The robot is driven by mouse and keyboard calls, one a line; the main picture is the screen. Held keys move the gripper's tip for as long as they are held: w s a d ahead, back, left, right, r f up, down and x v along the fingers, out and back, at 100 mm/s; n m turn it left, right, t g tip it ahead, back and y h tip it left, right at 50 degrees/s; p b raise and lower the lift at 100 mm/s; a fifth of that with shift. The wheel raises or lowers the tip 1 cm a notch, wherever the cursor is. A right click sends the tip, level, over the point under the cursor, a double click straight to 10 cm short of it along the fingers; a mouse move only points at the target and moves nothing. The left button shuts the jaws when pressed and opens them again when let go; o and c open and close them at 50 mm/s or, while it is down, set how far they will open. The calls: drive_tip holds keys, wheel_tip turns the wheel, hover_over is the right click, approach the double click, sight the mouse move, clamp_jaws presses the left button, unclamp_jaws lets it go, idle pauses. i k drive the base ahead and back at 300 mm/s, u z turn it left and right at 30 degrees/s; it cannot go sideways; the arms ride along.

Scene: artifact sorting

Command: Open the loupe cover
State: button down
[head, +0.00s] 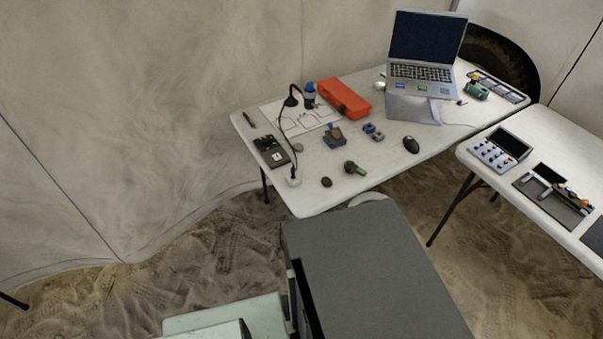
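I cannot make out for sure which small thing is the loupe or how its cover stands. A small green and black object (354,167) lies near the front edge of the left white table (312,205). A small dark round object (326,182) lies to its left, and another small grey round object (298,147) lies farther back. Blue and grey small pieces (373,132) sit to the right of a brown block with a blue top (333,137). My gripper is not in view.
A red case (344,98), a blue bottle (310,95), a black gooseneck lamp (281,128), a laptop (424,50) and a mouse (411,145) stand on the left table. A second white table (540,200) holds a device and a tool tray. Sandy floor (215,255) lies between and left.

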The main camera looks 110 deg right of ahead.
sight(349, 168)
drive_tip(key=i, duration=1.1)
drive_tip(key=z, duration=3.3)
drive_tip(key=i, duration=1.5)
drive_tip(key=u, duration=0.05)
